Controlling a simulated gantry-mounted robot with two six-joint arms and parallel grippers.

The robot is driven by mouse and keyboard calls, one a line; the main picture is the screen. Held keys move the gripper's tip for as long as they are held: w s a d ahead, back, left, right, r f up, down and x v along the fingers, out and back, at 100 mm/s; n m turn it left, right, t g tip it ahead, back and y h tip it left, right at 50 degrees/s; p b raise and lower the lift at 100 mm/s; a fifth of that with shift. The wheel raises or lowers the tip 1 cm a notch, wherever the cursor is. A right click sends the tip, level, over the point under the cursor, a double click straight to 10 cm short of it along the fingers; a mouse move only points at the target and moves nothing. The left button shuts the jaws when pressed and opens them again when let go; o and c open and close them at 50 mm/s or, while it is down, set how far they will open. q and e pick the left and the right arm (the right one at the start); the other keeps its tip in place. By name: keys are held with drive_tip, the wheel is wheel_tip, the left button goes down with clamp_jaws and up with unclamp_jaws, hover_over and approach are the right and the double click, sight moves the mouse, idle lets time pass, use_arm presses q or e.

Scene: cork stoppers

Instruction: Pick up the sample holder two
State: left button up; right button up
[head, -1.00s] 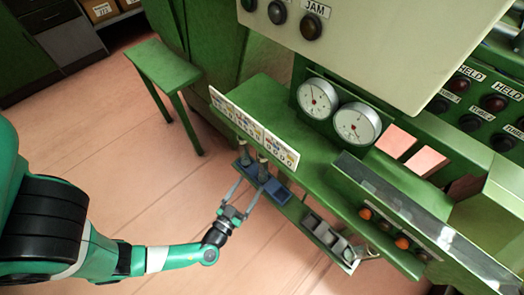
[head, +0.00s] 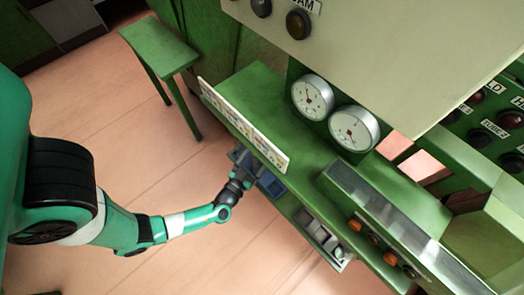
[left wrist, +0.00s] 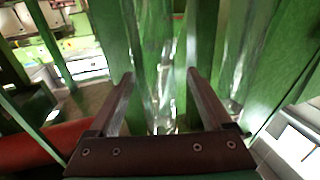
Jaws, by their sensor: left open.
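My left gripper (head: 246,160) reaches under the front edge of the green machine, at a row of small blue bins (head: 272,186). In the left wrist view the gripper (left wrist: 162,76) is open, its two fingers spread apart. A clear, glass-like upright object (left wrist: 160,95) shows between the fingers, with no clear contact. Another clear object (left wrist: 236,65) stands right of the fingers. I cannot tell which one is sample holder two. In the head view the holders are hidden behind my gripper and the machine's edge. My right gripper is not in view.
A card strip (head: 242,125) hangs along the front of the green shelf (head: 250,95) above the bins. Two dials (head: 312,97) are above. A green stool (head: 160,46) stands at the left. The floor between is clear.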

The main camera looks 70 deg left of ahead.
use_arm(q)
drive_tip(key=shift+s+d+f, duration=0.15)
drive_tip(key=shift+d, duration=0.25)
drive_tip(key=shift+s+d+f, duration=0.1)
drive_tip(key=shift+s+d, duration=0.1)
drive_tip(key=shift+s, duration=0.1)
drive_tip(key=shift+c, duration=1.8)
drive_tip(key=shift+w+a, duration=0.25)
drive_tip(key=shift+a, duration=0.05)
drive_tip(key=c, duration=0.5)
drive_tip(key=shift+s+d, duration=0.15)
clamp_jaws()
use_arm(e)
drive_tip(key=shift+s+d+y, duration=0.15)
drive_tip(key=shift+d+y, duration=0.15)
